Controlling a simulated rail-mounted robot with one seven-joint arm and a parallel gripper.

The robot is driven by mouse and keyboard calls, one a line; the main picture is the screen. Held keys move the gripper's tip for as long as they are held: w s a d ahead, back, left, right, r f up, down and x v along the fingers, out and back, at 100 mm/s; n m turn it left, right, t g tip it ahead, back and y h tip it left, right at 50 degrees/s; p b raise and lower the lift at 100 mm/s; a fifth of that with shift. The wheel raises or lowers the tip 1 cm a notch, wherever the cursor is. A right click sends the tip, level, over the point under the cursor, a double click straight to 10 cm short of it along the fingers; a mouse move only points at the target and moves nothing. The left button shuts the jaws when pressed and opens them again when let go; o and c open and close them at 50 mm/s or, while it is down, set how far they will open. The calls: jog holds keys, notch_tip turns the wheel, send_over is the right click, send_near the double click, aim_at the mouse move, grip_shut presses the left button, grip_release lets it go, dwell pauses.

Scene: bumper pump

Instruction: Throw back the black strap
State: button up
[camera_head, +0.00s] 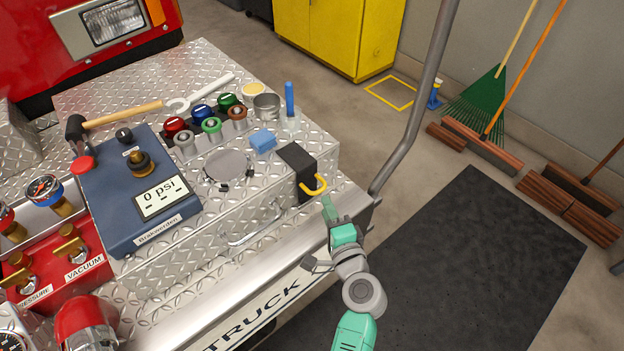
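The black strap (297,160) lies over the top edge of the diamond-plate box and hangs down its front. A yellow hook (314,187) is at its lower end. My gripper (328,208) is just below and right of the hook, in front of the box. It appears close to the hook, but I cannot tell whether they touch. The fingertips are small and blurred into the bumper behind them, so their opening cannot be made out.
A metal handle (254,229) sits on the box front. A blue sponge (263,140), a metal cup (267,106) and a round lid (228,165) are on top near the strap. A grey pole (419,90) rises at the right. Open floor with a black mat (470,260) lies beyond the bumper.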

aim_at(320, 189)
jog(key=shift+s+d, duration=0.1)
jog(key=shift+d, duration=0.05)
jog(key=shift+w+f+b, duration=0.15)
jog(key=shift+w+b, duration=0.1)
jog(key=shift+b, duration=0.05)
jog(key=b+x, duration=0.1)
jog(key=x, duration=0.2)
jog(key=b+x, duration=0.1)
jog(key=x, duration=0.2)
jog(key=shift+w+a, duration=0.2)
jog(key=shift+w, duration=0.2)
grip_shut()
